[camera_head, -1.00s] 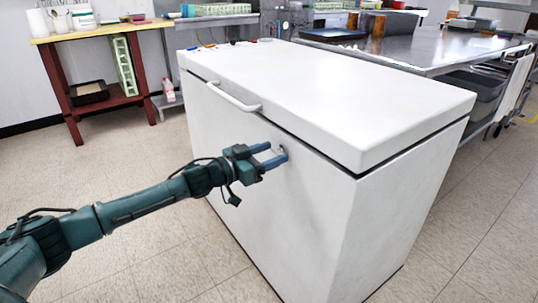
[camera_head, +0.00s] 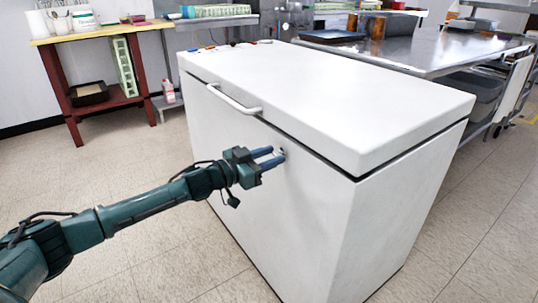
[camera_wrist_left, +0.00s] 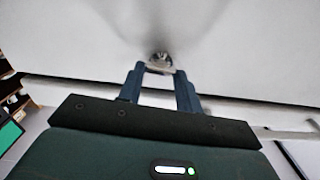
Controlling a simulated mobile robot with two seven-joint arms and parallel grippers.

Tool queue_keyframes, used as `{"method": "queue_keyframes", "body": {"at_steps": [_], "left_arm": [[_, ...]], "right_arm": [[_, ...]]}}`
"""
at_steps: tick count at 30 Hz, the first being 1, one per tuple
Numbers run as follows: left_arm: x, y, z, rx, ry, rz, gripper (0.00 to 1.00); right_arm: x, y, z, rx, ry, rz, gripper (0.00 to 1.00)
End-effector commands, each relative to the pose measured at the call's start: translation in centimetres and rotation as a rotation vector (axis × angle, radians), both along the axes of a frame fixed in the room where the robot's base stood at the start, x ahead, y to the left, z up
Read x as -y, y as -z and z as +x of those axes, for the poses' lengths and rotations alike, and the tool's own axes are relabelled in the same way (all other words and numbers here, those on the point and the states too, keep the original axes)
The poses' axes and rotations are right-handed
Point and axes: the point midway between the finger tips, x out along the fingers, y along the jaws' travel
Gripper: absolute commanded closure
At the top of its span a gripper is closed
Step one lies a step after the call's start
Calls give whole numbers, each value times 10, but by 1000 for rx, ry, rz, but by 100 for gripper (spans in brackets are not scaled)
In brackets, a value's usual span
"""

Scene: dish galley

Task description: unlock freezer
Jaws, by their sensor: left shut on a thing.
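The white chest freezer (camera_head: 290,180) stands in the middle of the head view with its lid (camera_head: 330,90) down. A white bar handle (camera_head: 234,99) is on the lid's front edge. My left gripper (camera_head: 277,156) is at the upper front wall, to the right of and below the handle. Its blue fingers are shut on a small metal key at the lock (camera_wrist_left: 160,60), seen between the fingertips in the left wrist view. The fingers hide part of it, and I cannot tell which way it is turned. My right gripper is not in view.
Small coloured items (camera_head: 208,46) lie at the lid's far left corner. A wooden-topped table with red legs (camera_head: 98,32) stands at the back left. A steel table (camera_head: 420,50) stands behind the freezer. The tiled floor left of the freezer is clear.

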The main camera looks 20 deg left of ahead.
Motion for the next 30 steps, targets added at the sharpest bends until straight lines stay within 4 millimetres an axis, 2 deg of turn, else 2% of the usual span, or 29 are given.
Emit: {"method": "queue_keyframes", "body": {"at_steps": [2, 15, 30], "left_arm": [[1, -2, 0, 26, 1, 35, 88], [2, -1, -1, 267, 1, 345, 88], [3, 2, -2, 561, 1, 720, 88]], "right_arm": [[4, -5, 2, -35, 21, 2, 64], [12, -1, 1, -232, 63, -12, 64], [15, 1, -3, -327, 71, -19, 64]]}}
